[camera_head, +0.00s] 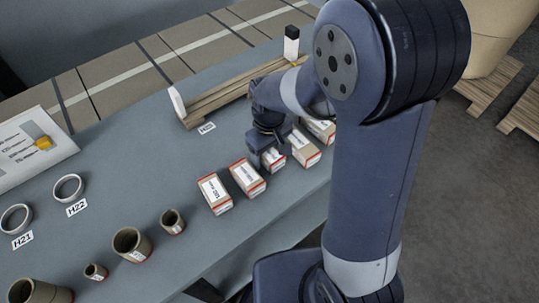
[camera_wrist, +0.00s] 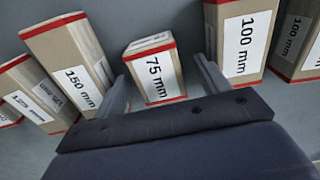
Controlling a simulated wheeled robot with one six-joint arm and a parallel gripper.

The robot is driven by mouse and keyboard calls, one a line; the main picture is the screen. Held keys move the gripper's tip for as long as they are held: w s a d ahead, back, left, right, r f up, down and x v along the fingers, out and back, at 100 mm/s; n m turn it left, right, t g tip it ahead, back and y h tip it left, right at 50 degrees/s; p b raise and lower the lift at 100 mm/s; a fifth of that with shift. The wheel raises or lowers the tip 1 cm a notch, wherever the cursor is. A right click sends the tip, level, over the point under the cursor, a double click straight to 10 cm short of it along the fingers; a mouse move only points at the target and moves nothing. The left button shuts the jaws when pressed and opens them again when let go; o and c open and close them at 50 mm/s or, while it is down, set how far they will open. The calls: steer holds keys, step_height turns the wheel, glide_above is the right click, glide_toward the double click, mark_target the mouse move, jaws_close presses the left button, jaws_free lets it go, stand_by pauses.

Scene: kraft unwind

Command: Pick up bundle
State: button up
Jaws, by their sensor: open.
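Several tan cartons with red edges and white labels stand in a row on the grey-blue table; nothing is marked as the bundle. The small carton labelled 75 mm (camera_wrist: 155,72) is in the middle of the wrist view and also shows in the head view (camera_head: 274,160). My gripper (camera_wrist: 163,82) is open, with one finger on each side of this carton; whether either touches it is unclear. In the head view my gripper (camera_head: 264,150) is low over the row, partly hidden by my arm. A 150 mm carton (camera_wrist: 62,62) stands left, a 100 mm carton (camera_wrist: 240,40) close right.
Further cartons stand at left (camera_head: 214,193) and right (camera_head: 320,130) of the row. Behind it, long brown strips (camera_head: 235,92) lie between white end posts. Brown tubes (camera_head: 131,244) and pale rings (camera_head: 68,188) are on the left. Bare table lies in front of the strips.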

steer(key=shift+d+f, duration=0.1)
steer(key=shift+f, duration=0.4)
steer(key=c, duration=1.4)
